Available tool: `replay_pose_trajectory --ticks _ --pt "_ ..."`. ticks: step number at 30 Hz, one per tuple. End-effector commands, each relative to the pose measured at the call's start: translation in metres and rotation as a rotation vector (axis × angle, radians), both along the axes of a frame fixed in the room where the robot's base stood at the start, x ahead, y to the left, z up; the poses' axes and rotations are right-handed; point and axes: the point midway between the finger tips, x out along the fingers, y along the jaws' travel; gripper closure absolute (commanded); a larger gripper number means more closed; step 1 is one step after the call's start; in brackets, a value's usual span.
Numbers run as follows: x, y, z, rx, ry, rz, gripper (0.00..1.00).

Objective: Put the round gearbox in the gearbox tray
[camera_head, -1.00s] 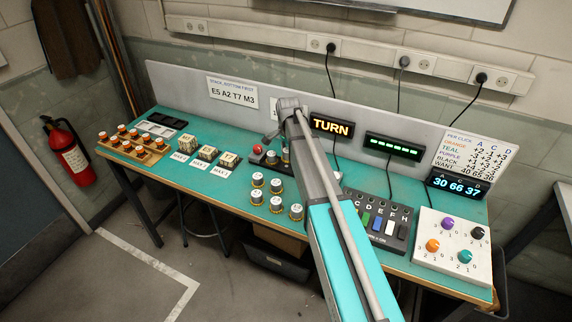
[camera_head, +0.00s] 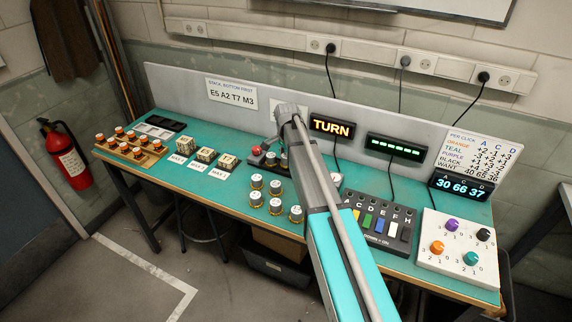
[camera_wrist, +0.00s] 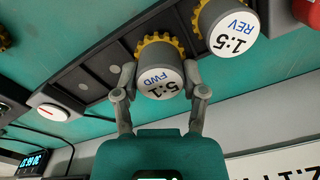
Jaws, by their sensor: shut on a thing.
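In the wrist view, my gripper (camera_wrist: 160,93) is shut on a round grey gearbox (camera_wrist: 160,82) with a yellow toothed ring and a white face marked 5:1 FWD. This gearbox is at a long dark rack (camera_wrist: 97,83); I cannot tell whether it is fully seated. A second gearbox (camera_wrist: 233,34), marked 1:5 REV, stands beside it towards the red button. In the head view my arm hides most of the gripper and the rack. Several similar gearboxes (camera_head: 276,187) stand in front on the teal bench. I cannot tell which tray is the gearbox tray.
A red button (camera_head: 256,151) is left of the rack. Labelled cube stacks (camera_head: 205,154), a wooden rack (camera_head: 130,151) and pale and dark trays (camera_head: 155,131) are farther left. A keyed panel (camera_head: 377,222) and a knob panel (camera_head: 458,247) are at right. The lit sign reads TURN (camera_head: 331,125).

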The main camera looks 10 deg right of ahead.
Motion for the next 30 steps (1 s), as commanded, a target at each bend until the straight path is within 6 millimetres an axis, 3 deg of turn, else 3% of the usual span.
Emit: replay_pose_trajectory --ticks 5,22,23,28,30 --pt "0.0 0.0 -0.015 0.0 0.0 0.0 1.0" --pt "0.0 0.001 -0.019 0.0 0.0 0.001 1.0" --pt "0.0 0.001 -0.019 0.0 0.0 0.001 0.43" --pt "0.0 0.001 -0.018 0.0 0.0 0.001 0.11" --pt "0.0 0.001 -0.018 0.0 0.0 0.001 0.1"
